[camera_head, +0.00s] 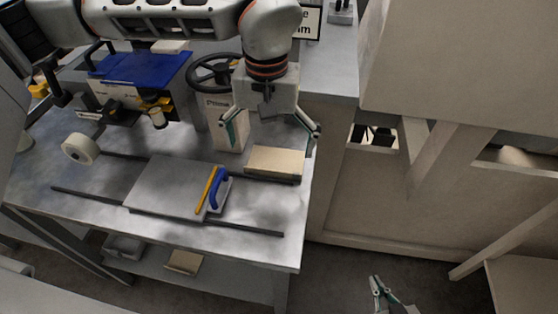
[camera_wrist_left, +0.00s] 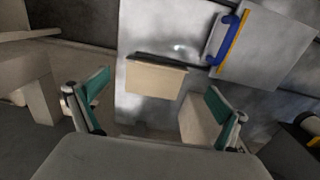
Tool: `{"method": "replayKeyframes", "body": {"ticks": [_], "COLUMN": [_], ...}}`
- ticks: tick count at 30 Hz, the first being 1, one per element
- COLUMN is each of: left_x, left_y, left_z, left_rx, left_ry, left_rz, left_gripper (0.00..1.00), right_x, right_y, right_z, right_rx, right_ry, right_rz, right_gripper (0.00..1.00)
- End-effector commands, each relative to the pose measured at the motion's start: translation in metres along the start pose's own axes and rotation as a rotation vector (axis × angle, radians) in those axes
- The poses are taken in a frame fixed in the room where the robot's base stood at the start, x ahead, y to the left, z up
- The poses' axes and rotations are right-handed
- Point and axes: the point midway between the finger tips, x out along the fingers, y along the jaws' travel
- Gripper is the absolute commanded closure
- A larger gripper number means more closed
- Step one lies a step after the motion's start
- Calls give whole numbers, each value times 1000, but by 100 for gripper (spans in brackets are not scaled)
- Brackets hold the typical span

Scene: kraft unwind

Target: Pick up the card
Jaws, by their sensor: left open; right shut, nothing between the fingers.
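The tan, flat, block-like piece that I take for the card (camera_head: 274,163) lies near the right end of the metal table. It also shows in the left wrist view (camera_wrist_left: 155,80), with a dark strip along one long edge. My left gripper (camera_head: 275,134) is open and empty above and just behind it. In the left wrist view the left gripper's fingers (camera_wrist_left: 155,94) stand apart on either side of the card's width, not visibly touching it. My right gripper (camera_head: 391,293) is shut and empty, low at the bottom right, away from the table.
A pale lettered box (camera_head: 226,126) stands beside the left gripper's left finger. A grey plate with a blue handle (camera_head: 221,188) and yellow strip lies left of the card. A tape roll (camera_head: 81,149), handwheel (camera_head: 208,72) and blue-topped machine (camera_head: 137,67) are further left. The table's front right corner is clear.

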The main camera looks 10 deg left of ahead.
Motion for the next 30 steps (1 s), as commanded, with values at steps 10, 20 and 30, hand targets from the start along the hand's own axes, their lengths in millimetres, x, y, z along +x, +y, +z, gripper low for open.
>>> {"method": "replayKeyframes", "body": {"ticks": [10, 20, 30], "left_x": [43, 67, 67], "left_y": [5, 6, 5], "left_z": [2, 1, 1], "left_rx": [1, 0, -1], "left_ry": [-6, -2, -2], "left_rz": [3, 4, 3], "left_gripper": [0, 0, 25], "right_x": [-2, 0, 1], "right_y": [-5, -3, -1], "right_z": [7, 7, 5], "right_rx": [7, 5, 2], "right_ry": [-12, -11, -7], "right_rz": [-4, -1, 2], "right_gripper": [100, 100, 100]}}
